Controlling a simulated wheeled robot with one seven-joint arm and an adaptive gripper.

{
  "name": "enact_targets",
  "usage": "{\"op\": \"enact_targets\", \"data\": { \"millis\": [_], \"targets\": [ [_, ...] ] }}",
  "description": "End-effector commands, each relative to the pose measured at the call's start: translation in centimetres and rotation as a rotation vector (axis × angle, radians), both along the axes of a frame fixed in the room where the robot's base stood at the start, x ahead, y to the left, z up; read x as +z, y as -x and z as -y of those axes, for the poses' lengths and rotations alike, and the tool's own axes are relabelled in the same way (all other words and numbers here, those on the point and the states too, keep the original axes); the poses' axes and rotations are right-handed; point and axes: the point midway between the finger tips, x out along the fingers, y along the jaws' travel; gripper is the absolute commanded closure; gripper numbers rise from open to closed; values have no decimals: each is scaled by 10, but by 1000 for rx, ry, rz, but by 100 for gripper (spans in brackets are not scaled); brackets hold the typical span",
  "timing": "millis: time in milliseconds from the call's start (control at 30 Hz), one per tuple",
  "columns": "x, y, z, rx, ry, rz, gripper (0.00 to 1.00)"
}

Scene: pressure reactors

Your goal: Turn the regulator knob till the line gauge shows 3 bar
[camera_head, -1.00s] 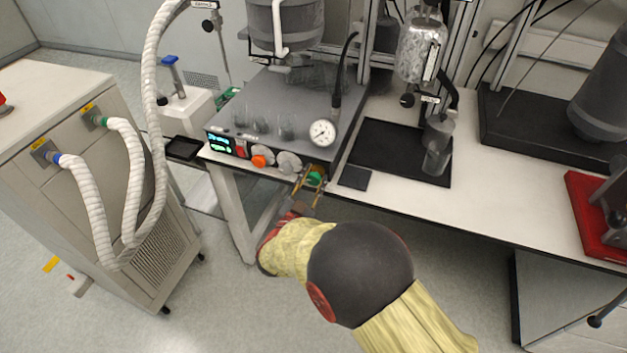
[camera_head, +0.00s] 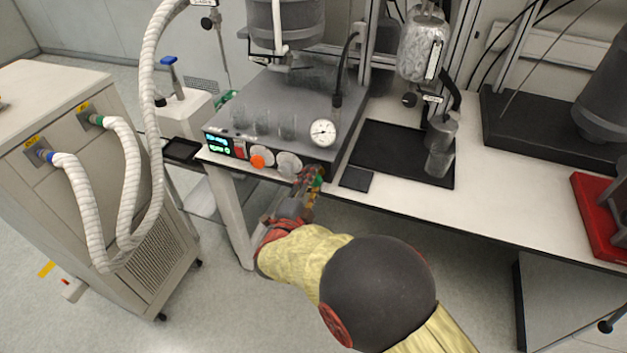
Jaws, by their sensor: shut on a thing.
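The line gauge (camera_head: 322,132) is a round white dial at the front right corner of the grey reactor base unit; its needle is too small to read. The green regulator knob (camera_head: 317,181) is on the unit's front face, below the gauge, partly hidden by my fingers. My gripper (camera_head: 311,182) is at the knob, with its fingers closed around it. My yellow-sleeved arm reaches up to it from the lower right.
The unit's front panel has a lit display (camera_head: 218,144), an orange knob (camera_head: 257,162) and a grey dial (camera_head: 288,163) left of my gripper. Glass beakers (camera_head: 262,122) stand on the unit. A black pad (camera_head: 356,178) lies on the bench to the right. A chiller with white hoses (camera_head: 88,205) stands at left.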

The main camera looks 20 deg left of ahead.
Motion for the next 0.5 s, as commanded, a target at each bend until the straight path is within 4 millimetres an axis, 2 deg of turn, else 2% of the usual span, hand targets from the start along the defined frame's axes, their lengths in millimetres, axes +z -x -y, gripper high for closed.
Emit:
{"op": "enact_targets", "data": {
  "millis": [233,500],
  "targets": [
    [-1,0,0,-1,-145,9,93],
    [-1,0,0,-1,-219,15,93]
  ]
}}
